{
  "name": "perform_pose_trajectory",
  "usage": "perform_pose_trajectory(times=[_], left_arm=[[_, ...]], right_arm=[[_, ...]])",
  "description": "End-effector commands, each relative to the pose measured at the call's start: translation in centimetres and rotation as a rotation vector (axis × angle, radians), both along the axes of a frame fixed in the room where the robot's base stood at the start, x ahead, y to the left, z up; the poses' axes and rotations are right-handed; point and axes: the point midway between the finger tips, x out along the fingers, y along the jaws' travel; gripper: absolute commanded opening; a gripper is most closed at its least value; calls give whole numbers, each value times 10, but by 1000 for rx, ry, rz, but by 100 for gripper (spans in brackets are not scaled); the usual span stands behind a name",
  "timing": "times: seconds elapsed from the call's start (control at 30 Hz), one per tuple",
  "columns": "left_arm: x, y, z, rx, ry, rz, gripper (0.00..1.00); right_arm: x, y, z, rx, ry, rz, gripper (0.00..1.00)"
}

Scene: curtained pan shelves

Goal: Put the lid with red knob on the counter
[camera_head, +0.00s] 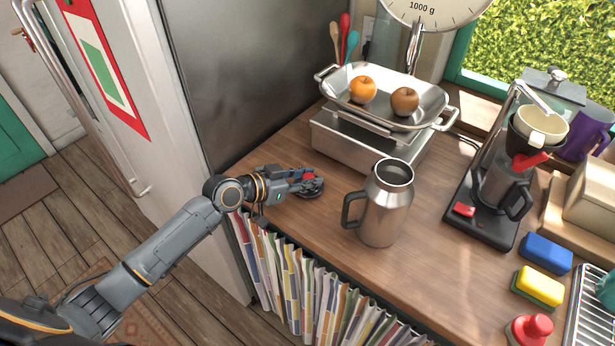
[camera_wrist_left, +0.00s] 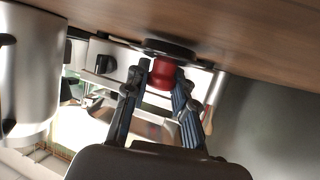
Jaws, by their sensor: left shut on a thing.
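The lid with red knob (camera_head: 312,190) is at the left part of the wooden counter (camera_head: 285,150), dark and round, at or just above the surface. I cannot tell for sure whether it touches. My left gripper (camera_head: 305,178) reaches in from the left and is shut on the red knob. In the left wrist view the red knob (camera_wrist_left: 162,74) sits between the two fingers of the left gripper (camera_wrist_left: 163,88), and the dark lid disc (camera_wrist_left: 170,48) lies against the counter side. The fingers partly hide the lid in the head view. My right gripper is not in view.
A steel jug (camera_head: 385,210) stands right of the lid. Behind it is a scale (camera_head: 345,140) with a pan (camera_head: 425,98) holding an orange and a brown fruit.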

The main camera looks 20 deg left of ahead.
Motion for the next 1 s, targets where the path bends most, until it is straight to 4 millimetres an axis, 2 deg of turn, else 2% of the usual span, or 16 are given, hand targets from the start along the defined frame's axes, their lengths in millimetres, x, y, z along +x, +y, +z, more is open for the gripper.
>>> perform_pose_trajectory(times=[0.5, 0.53, 0.63, 1.0], left_arm=[[0, 0, -6, 1, -1, 0, 0], [0, 0, -5, 1, -1, 0, 32], [0, 0, -5, 1, -1, 0, 52], [0, 0, -5, 1, 1, 0, 52]], right_arm=[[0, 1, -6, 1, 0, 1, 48], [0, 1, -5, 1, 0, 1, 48], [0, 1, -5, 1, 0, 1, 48], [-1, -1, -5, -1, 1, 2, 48]])
